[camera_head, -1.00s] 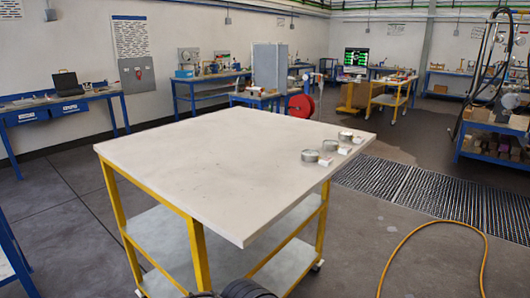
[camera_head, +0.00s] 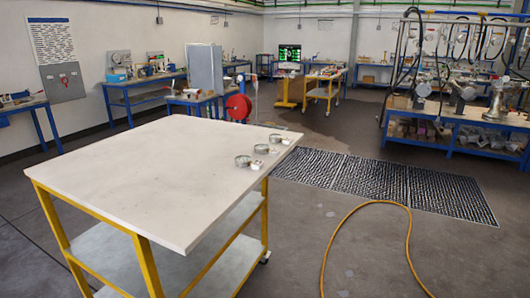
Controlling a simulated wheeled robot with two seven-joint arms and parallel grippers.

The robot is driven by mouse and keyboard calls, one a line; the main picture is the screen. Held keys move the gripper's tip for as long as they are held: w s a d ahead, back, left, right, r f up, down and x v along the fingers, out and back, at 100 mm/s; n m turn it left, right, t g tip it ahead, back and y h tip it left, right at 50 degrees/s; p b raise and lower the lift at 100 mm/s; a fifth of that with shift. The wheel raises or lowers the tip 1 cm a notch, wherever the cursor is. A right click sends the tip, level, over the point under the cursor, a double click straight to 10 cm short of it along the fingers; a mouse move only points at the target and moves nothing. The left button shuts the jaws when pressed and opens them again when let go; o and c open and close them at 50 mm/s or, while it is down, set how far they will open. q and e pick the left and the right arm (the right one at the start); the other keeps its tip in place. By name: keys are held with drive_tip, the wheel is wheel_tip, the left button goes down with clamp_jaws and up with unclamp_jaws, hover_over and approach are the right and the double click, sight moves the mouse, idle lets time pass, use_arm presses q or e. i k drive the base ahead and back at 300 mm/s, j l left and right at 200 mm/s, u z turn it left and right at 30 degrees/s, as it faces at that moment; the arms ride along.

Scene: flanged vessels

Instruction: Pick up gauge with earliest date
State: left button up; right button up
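Three small round grey gauges stand in a row along the right edge of a white-topped cart (camera_head: 150,180) with a yellow frame. The near gauge (camera_head: 243,161), the middle gauge (camera_head: 262,149) and the far gauge (camera_head: 275,138) each have a small white block or tag beside them on the right. The near tag (camera_head: 257,165) is the clearest. Any dates are too small to read. Neither of my grippers shows in the head view.
The rest of the cart top is bare. A floor grating (camera_head: 385,188) lies right of the cart, and a yellow hose (camera_head: 365,208) curves over the floor in front. A blue bench (camera_head: 460,125) with equipment stands at the back right.

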sight(260, 149)
drive_tip(key=i+z, duration=0.35)
drive_tip(key=i+l+z, duration=0.15)
drive_tip(key=i+z, duration=0.85)
drive_tip(key=i+u, duration=0.25)
drive_tip(key=u, duration=0.2)
drive_tip(key=i+l+u, duration=0.1)
drive_tip(key=i+u, duration=0.15)
drive_tip(key=u, duration=0.25)
